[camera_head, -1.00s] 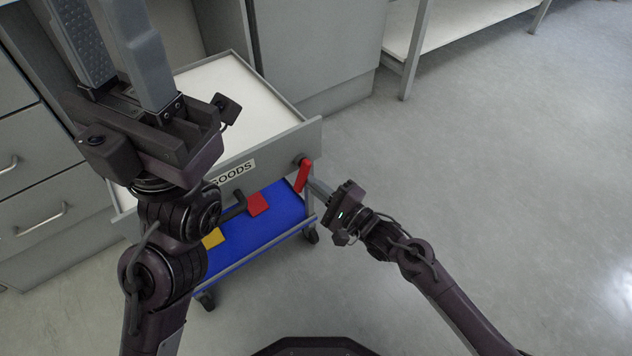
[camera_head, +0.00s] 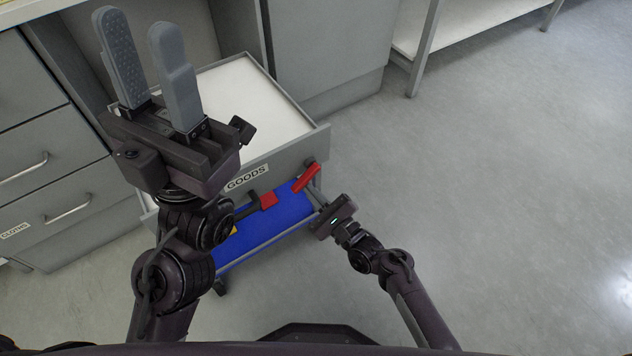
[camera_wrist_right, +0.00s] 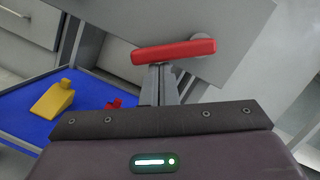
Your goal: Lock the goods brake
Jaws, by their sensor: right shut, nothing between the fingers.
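The goods brake is a red lever (camera_head: 305,178) on the right end of the front panel of the GOODS trolley (camera_head: 290,155). In the head view it slants, its right end higher. In the right wrist view the red lever (camera_wrist_right: 173,52) lies nearly level, its pivot at the right end. My right gripper (camera_head: 314,190) is shut and empty, its fingertips (camera_wrist_right: 158,70) just below the lever; whether they touch it I cannot tell. My left gripper (camera_head: 147,62) is raised over the trolley's left side, fingers apart, nothing between them.
The trolley's white top (camera_head: 245,95) is empty. Its blue lower shelf (camera_head: 285,208) holds a red piece (camera_head: 268,200) and a yellow wedge (camera_wrist_right: 53,100). A dark handle (camera_head: 240,212) sticks out in front. Grey drawers (camera_head: 60,190) stand left; the floor at right is clear.

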